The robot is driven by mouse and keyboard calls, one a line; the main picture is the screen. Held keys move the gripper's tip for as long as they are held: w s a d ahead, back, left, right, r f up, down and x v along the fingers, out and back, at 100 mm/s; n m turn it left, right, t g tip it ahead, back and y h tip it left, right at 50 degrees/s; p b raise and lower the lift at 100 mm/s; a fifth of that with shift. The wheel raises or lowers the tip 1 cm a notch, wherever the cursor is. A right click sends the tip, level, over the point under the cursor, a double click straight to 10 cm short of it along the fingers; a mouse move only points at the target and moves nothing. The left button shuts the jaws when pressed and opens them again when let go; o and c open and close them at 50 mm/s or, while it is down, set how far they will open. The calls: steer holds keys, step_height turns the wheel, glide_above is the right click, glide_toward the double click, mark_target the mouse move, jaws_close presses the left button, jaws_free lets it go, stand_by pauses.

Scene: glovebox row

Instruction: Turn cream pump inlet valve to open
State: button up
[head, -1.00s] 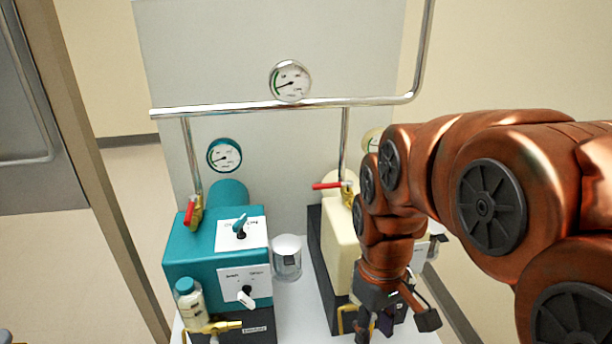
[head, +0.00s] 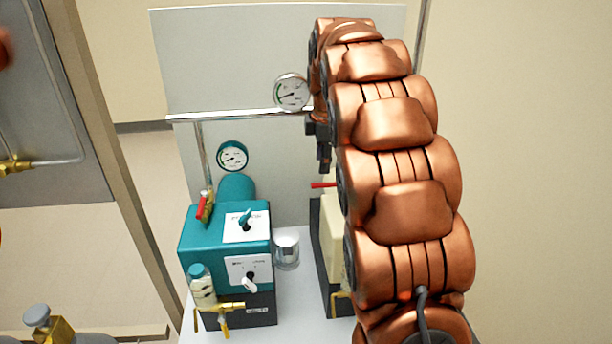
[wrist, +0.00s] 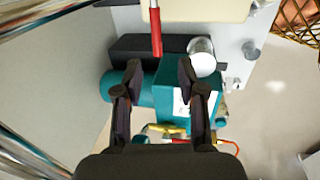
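The cream pump (head: 333,232) is mostly hidden behind my arm in the head view. Its cream body (wrist: 195,10) shows at the top edge of the wrist view. The red inlet valve handle (head: 323,185) points left, roughly level, and its valve body is hidden behind my arm. In the wrist view the red handle (wrist: 155,28) points down towards my fingers. My gripper (head: 324,160) is above the handle in the head view. In the wrist view my gripper (wrist: 159,70) has its fingers apart with nothing held, and the handle tip lies just beyond them.
The teal pump (head: 212,235) stands left, with its own red valve handle (head: 203,206) and gauge (head: 232,156). A horizontal pipe (head: 240,115) and upper gauge (head: 292,91) are close to my gripper. A clear jar (head: 287,250) stands between the pumps.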

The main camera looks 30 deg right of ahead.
mark_target(320, 184)
steer(key=shift+w+d+f+p, duration=0.1)
steer(key=shift+w+f+p, duration=0.2)
steer(key=shift+f, duration=0.95)
steer(key=shift+w+d+f+p, duration=0.1)
steer(key=shift+w+f+p, duration=0.2)
steer(key=shift+f, duration=0.9)
steer(key=shift+w+d+f+p, duration=0.1)
steer(key=shift+w+f+p, duration=0.15)
steer(key=shift+f, duration=1)
jaws_close()
